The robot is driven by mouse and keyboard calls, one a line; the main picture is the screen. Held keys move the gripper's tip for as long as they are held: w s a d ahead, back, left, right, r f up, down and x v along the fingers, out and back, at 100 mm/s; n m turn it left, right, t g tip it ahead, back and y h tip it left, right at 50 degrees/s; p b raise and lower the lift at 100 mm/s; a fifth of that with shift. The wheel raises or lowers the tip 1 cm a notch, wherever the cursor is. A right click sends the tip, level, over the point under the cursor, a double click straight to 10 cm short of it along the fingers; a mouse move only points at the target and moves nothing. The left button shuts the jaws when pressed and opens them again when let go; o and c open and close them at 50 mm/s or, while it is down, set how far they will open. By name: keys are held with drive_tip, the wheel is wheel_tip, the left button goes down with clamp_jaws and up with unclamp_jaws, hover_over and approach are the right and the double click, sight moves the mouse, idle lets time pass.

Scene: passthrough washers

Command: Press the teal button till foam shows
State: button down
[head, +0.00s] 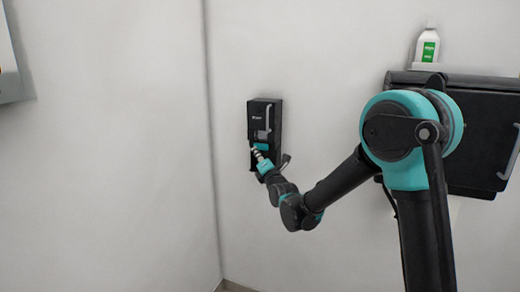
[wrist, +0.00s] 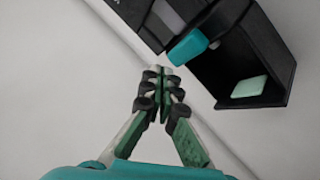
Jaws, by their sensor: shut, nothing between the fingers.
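A black dispenser (head: 264,112) is fixed to the wall in the head view, and its lower part fills the upper right of the wrist view (wrist: 228,60). The teal button (wrist: 187,47) sticks out under its body and shows as a small teal patch in the head view (head: 261,147). A pale green flat pad (wrist: 248,87) lies in the dispenser's open lower part. My gripper (wrist: 160,72) is shut and empty. Its tips appear just below and left of the button in the wrist view. I cannot tell whether they touch it.
A white bottle with a green label (head: 428,45) stands on a ledge above a black wall cabinet (head: 475,150) at the right, partly behind my arm. A grey-framed panel (head: 14,80) is at the far left. The wall left of the dispenser is bare.

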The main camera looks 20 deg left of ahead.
drive_tip(key=shift+s+a, duration=0.1)
drive_tip(key=shift+s, duration=1.75)
drive_tip(key=s+d+f+m+g+h, duration=0.15)
drive_tip(key=d+f+m, duration=0.3)
drive_tip(key=d, duration=0.45)
drive_tip(key=d+f+m+g+h, duration=0.1)
drive_tip(key=d+f+m+h, duration=0.3)
drive_tip(key=d, duration=0.5)
drive_tip(key=s+d+f+m+g+h, duration=0.15)
drive_tip(key=d+f+m, duration=0.35)
drive_tip(key=d, duration=0.5)
drive_tip(key=s+d+f+m+g+h, duration=0.3)
drive_tip(key=s+d+f+m, duration=0.4)
drive_tip(key=s+d+m, duration=0.2)
drive_tip(key=s+d+f+m+g+h, duration=0.3)
drive_tip(key=s+d+f+m, duration=0.3)
drive_tip(key=s+d+m, duration=0.4)
drive_tip(key=s+d+g, duration=0.1)
drive_tip(key=s+d, duration=0.2)
drive_tip(key=s, duration=0.1)
drive_tip(key=shift+d+f+g, duration=0.3)
drive_tip(key=shift+d+f, duration=0.1)
